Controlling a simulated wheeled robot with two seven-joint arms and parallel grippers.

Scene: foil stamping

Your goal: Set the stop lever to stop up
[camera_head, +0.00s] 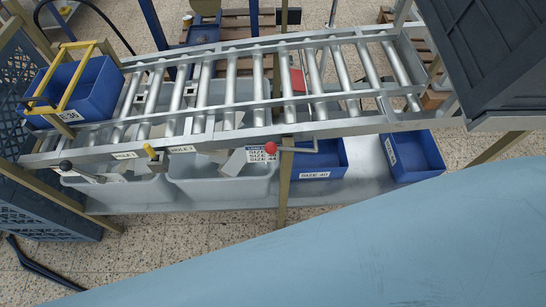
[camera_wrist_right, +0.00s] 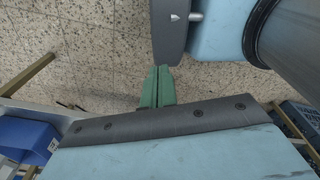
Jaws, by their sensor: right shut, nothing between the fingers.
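A roller conveyor (camera_head: 230,85) crosses the head view. Along its front side are a lever with a red ball knob (camera_head: 270,147) on a bent grey rod, a short yellow handle (camera_head: 150,152), and a lever with a black ball knob (camera_head: 66,165). I cannot tell for sure which is the stop lever, as no readable stop label shows. My right gripper (camera_wrist_right: 157,75) shows in the right wrist view with green fingers shut and empty, over speckled floor. No lever shows in that view. Neither gripper is in the head view.
Grey bins (camera_head: 120,190) and blue size-labelled bins (camera_head: 412,155) stand on a shelf under the conveyor. A blue crate (camera_head: 90,88) with a yellow frame sits at its left end. A dark box-shaped unit (camera_head: 490,50) stands at the right end. A wooden post (camera_head: 284,185) rises by the red knob.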

